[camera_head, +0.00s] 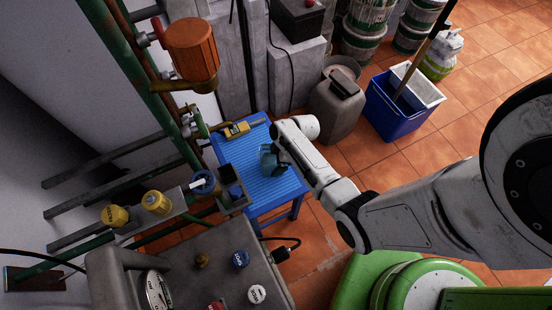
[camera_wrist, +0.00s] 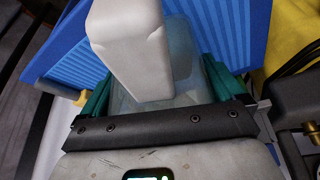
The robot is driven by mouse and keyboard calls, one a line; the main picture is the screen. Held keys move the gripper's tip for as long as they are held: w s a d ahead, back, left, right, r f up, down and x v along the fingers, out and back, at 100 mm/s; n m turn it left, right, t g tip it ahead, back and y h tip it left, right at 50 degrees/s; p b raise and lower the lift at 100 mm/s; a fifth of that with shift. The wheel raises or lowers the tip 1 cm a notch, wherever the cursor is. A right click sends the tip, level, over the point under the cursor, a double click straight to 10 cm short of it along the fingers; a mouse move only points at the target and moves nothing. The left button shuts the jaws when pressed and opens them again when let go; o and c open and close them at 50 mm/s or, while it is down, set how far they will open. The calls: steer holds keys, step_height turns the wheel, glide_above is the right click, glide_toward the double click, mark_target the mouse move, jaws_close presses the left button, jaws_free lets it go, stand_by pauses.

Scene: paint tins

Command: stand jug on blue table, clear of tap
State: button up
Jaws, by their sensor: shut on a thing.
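A translucent blue-grey jug (camera_head: 268,158) is over the ribbed blue table (camera_head: 275,187). My gripper (camera_head: 277,157) reaches it from the right and is shut on it. In the wrist view the see-through jug (camera_wrist: 182,62) is between my green fingers (camera_wrist: 158,85), partly hidden by a white block, and the blue table (camera_wrist: 225,22) shows behind. I cannot tell whether the jug's base touches the table. Pipework with a blue handwheel (camera_head: 205,183) stands left of the table, and a smaller green-handled fitting (camera_head: 198,118) is near its back left corner. Which one is the tap is unclear.
A grey canister (camera_head: 338,107) and a blue bucket (camera_head: 390,110) stand behind. A grey control panel (camera_head: 205,265) is in front. The table's right front is bare.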

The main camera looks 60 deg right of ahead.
steer(key=shift+f, duration=0.15)
steer(key=o, duration=1)
steer(key=shift+c, duration=0.2)
steer(key=shift+r, duration=0.35)
steer(key=p+v, duration=0.1)
steer(key=v, duration=1)
steer(key=shift+s+d+r+p, duration=0.15)
steer(key=shift+r+p, duration=0.05)
steer(key=shift+p, duration=0.2)
steer(key=s+a+r+m+g+h, duration=0.2)
steer(key=s+a+r+m, duration=0.5)
steer(key=a, duration=0.7)
step_height(320, 180, up, 5)
steer(key=shift+s+a+f+g+h, duration=0.1)
steer(key=shift+s+a+g+h, duration=0.25)
steer(key=shift+s, duration=0.85)
